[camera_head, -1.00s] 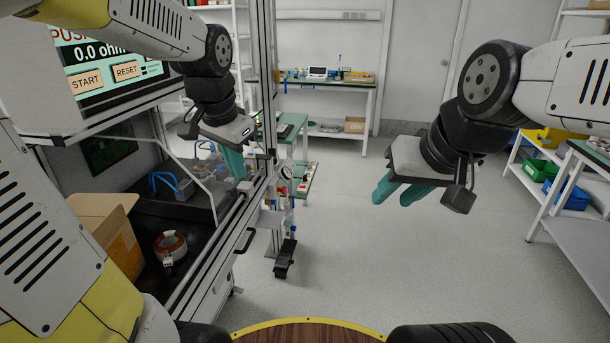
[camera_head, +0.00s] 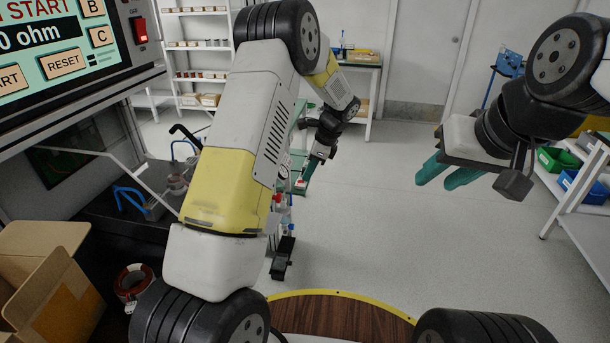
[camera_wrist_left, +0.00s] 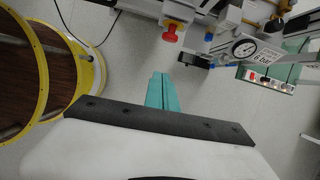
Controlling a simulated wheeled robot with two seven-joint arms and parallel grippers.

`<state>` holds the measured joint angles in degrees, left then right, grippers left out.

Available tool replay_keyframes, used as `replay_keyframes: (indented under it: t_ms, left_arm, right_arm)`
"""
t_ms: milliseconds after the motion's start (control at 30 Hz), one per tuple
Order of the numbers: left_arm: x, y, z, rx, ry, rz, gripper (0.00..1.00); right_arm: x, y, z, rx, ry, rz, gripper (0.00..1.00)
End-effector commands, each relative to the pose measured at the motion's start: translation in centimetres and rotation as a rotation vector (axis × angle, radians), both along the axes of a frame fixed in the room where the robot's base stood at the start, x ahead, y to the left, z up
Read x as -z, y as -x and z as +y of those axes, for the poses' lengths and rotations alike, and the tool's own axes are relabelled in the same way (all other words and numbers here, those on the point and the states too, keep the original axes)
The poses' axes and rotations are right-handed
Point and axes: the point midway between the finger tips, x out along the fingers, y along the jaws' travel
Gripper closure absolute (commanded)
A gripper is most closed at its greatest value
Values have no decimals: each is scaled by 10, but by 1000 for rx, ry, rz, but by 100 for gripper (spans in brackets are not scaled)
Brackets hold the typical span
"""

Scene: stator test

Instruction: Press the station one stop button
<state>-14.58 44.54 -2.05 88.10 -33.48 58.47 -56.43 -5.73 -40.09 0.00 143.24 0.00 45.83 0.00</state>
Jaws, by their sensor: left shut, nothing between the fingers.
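In the head view my left gripper (camera_head: 301,186) is small, far out beside the slim stand with red parts (camera_head: 278,199). My right gripper (camera_head: 440,174) is open and empty, held over clear floor at the right.
A pressure gauge (camera_wrist_left: 244,47) and a small button panel (camera_wrist_left: 268,80) lie right of the red button. The test screen (camera_head: 60,50) with a red rocker switch (camera_head: 139,31), a cardboard box (camera_head: 60,290) and a copper-wound ring (camera_head: 131,284) are at left. Floor between the arms is clear.

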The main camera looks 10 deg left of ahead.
Motion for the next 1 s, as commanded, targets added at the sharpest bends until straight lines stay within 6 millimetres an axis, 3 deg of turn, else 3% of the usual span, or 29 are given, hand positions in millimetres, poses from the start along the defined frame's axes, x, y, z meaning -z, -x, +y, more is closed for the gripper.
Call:
replay_keyframes:
  t_ms: [100, 567, 767, 1000]
  left_arm:
    - [9, -4, -1, 26, -14, 14, 100]
    - [16, -4, 1, 30, -17, 19, 100]
    - [44, -3, 12, 28, -18, 21, 100]
    - [92, -4, 32, 29, -18, 22, 100]
  right_arm:
    - [0, 0, 0, 0, 0, 0, 64]
    - [0, 0, 0, 0, 0, 0, 64]
    - [0, 0, 0, 0, 0, 0, 64]
    - [0, 0, 0, 0, 0, 0, 64]
